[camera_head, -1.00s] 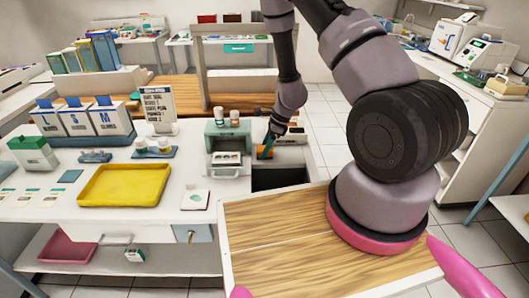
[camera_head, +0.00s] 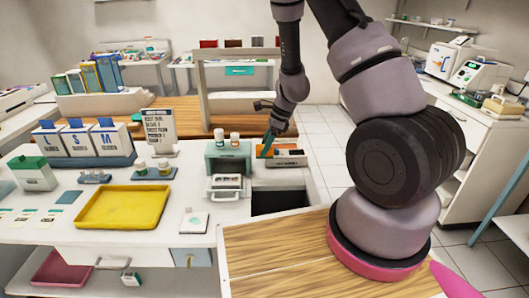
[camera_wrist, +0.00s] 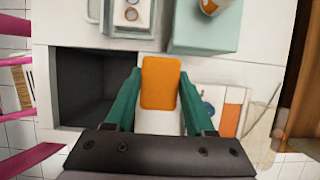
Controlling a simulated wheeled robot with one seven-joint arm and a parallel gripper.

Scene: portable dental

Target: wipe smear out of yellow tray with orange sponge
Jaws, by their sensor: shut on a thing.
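The yellow tray (camera_head: 84,217) lies on the left part of the white counter in the head view. I cannot make out a smear in it at this size. My gripper (camera_head: 268,146) is over the back right of the counter, well to the right of the tray. In the wrist view my gripper (camera_wrist: 160,80) has its green fingers on both sides of the orange sponge (camera_wrist: 160,84), shut on it. In the head view the sponge is mostly hidden by the fingers and hard to tell from orange things behind.
A pale green device (camera_head: 228,151) with jars on top stands just left of my gripper. A dark opening (camera_head: 280,201) in the counter lies in front of it. Label boxes (camera_head: 88,141) and a sign (camera_head: 160,126) stand behind the tray. The counter just right of the tray holds a small white card (camera_head: 194,222).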

